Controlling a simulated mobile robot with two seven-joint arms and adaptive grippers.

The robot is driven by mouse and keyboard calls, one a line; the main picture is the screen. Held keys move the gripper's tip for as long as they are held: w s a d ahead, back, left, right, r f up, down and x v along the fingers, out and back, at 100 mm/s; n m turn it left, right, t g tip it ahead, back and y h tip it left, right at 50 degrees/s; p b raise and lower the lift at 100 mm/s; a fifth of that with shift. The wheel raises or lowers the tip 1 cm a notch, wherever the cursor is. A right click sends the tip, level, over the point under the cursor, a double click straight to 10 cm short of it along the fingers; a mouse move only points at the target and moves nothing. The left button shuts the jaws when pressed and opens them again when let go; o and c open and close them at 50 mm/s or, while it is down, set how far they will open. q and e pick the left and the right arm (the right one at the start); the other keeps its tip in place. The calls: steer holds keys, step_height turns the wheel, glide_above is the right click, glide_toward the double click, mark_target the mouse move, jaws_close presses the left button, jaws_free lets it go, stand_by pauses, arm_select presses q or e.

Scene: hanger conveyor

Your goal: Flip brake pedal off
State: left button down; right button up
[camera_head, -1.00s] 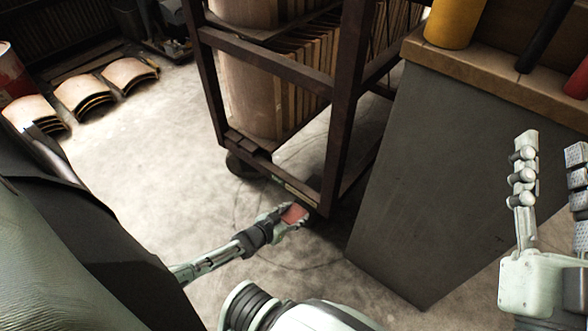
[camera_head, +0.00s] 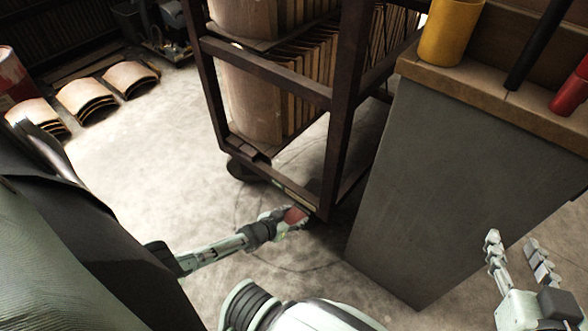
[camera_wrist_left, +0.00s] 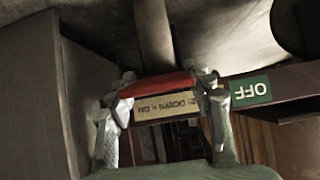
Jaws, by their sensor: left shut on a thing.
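The brake pedal (camera_head: 295,215) is a small red plate low on the near corner of the dark cart frame. In the left wrist view the red pedal (camera_wrist_left: 158,84) lies across between the two fingers. My left gripper (camera_head: 288,219) is shut on it, with its fingers at the pedal's two ends in the wrist view (camera_wrist_left: 162,92). Behind it are a tan label (camera_wrist_left: 165,107) reading "DOWN = ON" and a green "OFF" sign (camera_wrist_left: 250,90), both upside down. My right gripper (camera_head: 519,255) is open and empty at the lower right.
The dark metal cart (camera_head: 335,120) holds curved and upright wooden panels and stands on a black wheel (camera_head: 243,172). A grey bench (camera_head: 440,180) with a wooden top carries a yellow cylinder (camera_head: 450,32). Stacked curved pieces (camera_head: 88,98) lie on the floor.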

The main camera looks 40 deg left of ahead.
arm_select(q)
steer(key=c, duration=0.6)
jaws_free()
steer(key=shift+c, duration=0.2)
steer(key=shift+s, duration=0.1)
steer(key=v, duration=1.2)
steer(key=shift+a, duration=0.1)
